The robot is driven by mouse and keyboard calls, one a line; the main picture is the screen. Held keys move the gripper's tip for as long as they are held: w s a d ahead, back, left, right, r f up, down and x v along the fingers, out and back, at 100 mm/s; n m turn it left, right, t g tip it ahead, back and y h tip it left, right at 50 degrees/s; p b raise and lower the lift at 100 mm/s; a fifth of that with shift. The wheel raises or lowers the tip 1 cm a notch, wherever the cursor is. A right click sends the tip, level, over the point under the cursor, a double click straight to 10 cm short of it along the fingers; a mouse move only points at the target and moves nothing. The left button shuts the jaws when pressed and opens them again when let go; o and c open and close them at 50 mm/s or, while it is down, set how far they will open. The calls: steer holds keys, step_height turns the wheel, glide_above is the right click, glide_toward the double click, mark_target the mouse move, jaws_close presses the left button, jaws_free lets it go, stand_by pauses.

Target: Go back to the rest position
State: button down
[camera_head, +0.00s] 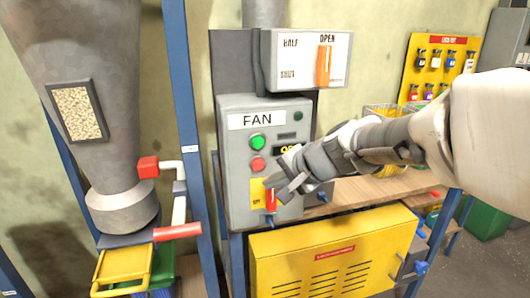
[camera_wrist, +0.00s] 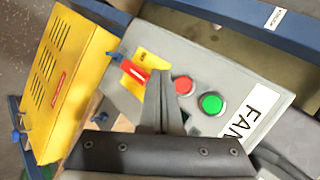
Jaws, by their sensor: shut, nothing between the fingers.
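My gripper (camera_head: 290,188) is shut and empty, in front of the lower part of the grey FAN control box (camera_head: 235,165). In the wrist view my shut gripper (camera_wrist: 160,80) points at the box, between the red rotary switch and the red button. The red switch handle (camera_head: 270,199) sits on a yellow plate just left of and below my fingertips; it also shows in the wrist view (camera_wrist: 132,72). I cannot tell whether my fingers touch it. A green button (camera_head: 258,142) and a red button (camera_head: 258,164) sit above it. My arm reaches in from the right.
A HALF/OPEN panel with an orange lever (camera_head: 323,66) is above the box. A yellow louvred cabinet (camera_head: 335,250) is below. A wooden bench (camera_head: 355,190) and a yellow lock board (camera_head: 440,62) are right. A grey hopper (camera_head: 85,100) and blue post (camera_head: 187,120) stand left.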

steer(key=s+d+n+h, duration=0.2)
steer(key=s+d, duration=0.2)
steer(key=s, duration=0.3)
steer(key=s+d+f+n+g+h, duration=0.1)
steer(key=s+d+n+h, duration=0.1)
steer(key=s, duration=0.6)
steer(key=s+d+f+n+g+h, duration=0.1)
steer(key=s+d+n+h, duration=0.1)
steer(key=s+d, duration=0.5)
steer(key=shift+s+f+n, duration=0.15)
steer(key=shift+s+n, duration=0.45)
steer(key=shift+n, duration=0.3)
